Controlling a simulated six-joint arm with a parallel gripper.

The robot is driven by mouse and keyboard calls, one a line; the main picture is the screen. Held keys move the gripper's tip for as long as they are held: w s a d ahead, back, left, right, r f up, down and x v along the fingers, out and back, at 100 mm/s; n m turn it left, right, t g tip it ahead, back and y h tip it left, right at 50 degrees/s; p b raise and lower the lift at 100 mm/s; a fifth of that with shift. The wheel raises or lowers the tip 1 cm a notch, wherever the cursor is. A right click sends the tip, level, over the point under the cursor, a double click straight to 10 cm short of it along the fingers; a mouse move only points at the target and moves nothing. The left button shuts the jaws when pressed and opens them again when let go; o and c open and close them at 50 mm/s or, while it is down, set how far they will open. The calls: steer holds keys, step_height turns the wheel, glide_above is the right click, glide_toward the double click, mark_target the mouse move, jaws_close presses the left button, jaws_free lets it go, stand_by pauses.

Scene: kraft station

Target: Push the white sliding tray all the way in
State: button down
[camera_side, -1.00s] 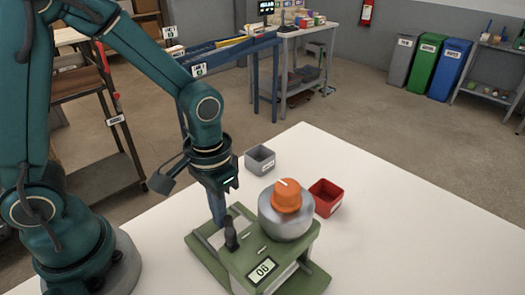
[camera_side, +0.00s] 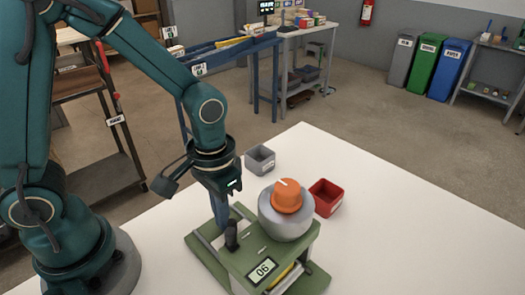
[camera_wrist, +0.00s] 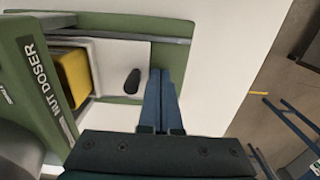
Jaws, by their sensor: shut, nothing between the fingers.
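The white sliding tray (camera_wrist: 110,65) sits on the green base of the nut doser (camera_wrist: 38,85), partly under its housing. A dark upright knob (camera_wrist: 132,82) stands on the tray's outer end and also shows in the side view (camera_side: 231,236). A yellow part (camera_wrist: 72,78) is on the inner side of the tray, at the housing. My gripper (camera_wrist: 160,72) is shut and empty, its blue fingers pointing down at the tray's outer end, just beyond the knob. I cannot tell whether they touch it. In the side view, my gripper (camera_side: 221,222) is left of the knob.
The white table (camera_side: 420,235) is clear to the right.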

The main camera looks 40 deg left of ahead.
steer(key=shift+a, duration=0.4)
step_height(320, 180, up, 7)
stand_by(0.9)
